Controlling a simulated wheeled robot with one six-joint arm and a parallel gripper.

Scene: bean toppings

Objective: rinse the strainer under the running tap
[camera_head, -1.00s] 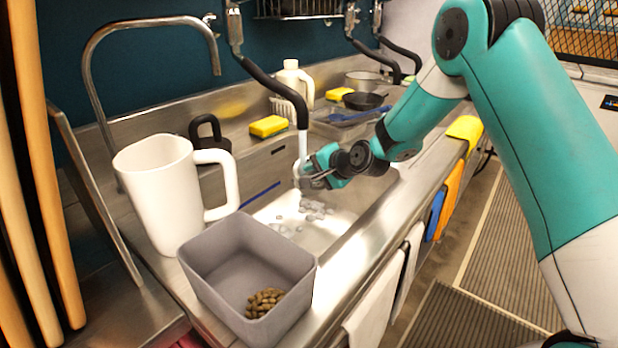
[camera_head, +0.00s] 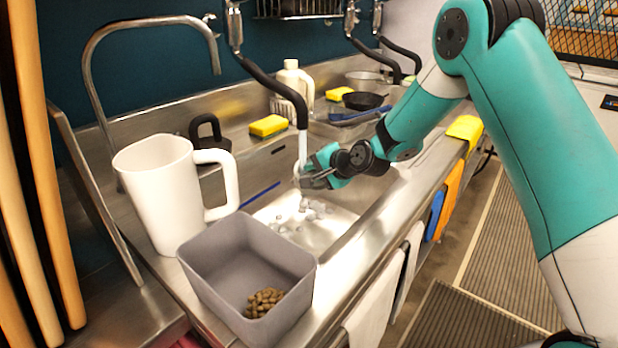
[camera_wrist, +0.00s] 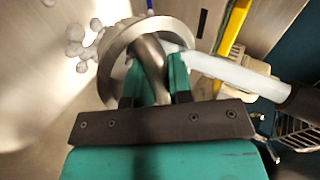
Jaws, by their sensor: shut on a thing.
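The strainer shows in the wrist view as a round metal rim (camera_wrist: 108,62) just beyond my fingers. My gripper (camera_wrist: 154,78) is shut on the strainer, with a finger on either side of a curved metal part. In the head view my gripper (camera_head: 318,178) is over the sink, and the strainer is small and mostly hidden there. The tap (camera_head: 284,92) is a black hose with a white water stream (camera_head: 302,147) running down to the strainer. The stream (camera_wrist: 235,72) also reaches the rim in the wrist view. Whether anything lies inside is unclear.
Grey-white droplets (camera_head: 312,207) are in the sink (camera_head: 345,222) below. A white pitcher (camera_head: 165,195) and a grey bin (camera_head: 215,275) holding brown beans (camera_head: 264,302) stand at the near left. A yellow sponge (camera_head: 269,126) and a white bottle (camera_head: 292,80) are behind the sink.

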